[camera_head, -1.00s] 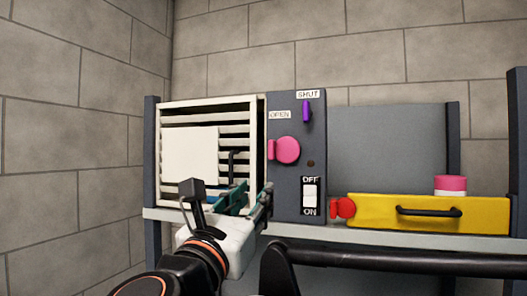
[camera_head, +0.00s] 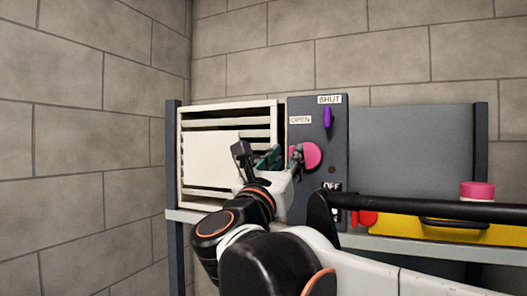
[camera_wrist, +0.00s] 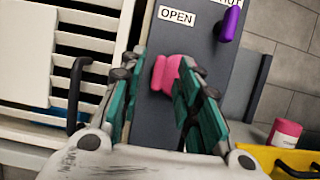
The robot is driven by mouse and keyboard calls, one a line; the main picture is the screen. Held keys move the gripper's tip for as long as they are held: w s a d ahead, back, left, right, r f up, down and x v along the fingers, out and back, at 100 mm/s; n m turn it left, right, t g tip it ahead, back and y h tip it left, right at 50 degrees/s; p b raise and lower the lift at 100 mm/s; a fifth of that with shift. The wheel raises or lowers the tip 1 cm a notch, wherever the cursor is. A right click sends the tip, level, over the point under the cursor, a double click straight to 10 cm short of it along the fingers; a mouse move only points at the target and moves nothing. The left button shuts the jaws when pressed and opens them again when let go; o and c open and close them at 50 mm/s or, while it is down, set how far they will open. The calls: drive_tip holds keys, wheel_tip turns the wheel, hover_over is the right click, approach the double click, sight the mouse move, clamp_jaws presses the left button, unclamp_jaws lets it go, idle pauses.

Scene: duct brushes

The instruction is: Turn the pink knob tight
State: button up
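The pink knob (camera_head: 312,155) sits on the front of a dark grey panel (camera_head: 309,112), below the OPEN label. In the head view a finger covers its left part. In the wrist view the pink knob (camera_wrist: 166,73) shows between the two teal-padded fingers, near their tips. My gripper (camera_head: 284,157) is open in front of the panel, and its open fingers (camera_wrist: 163,60) point at the knob. I cannot tell whether a finger touches it.
A purple lever (camera_head: 328,117) is above the knob, beside the SHUT label. A white slatted vent (camera_head: 228,109) with a plain white plate (camera_head: 211,159) and black handle stands left. My arm hides most of the OFF/ON switch.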

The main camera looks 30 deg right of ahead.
sight(290, 154)
drive_tip(key=shift+x, duration=1.6)
clamp_jaws()
drive_tip(key=shift+m, duration=0.3)
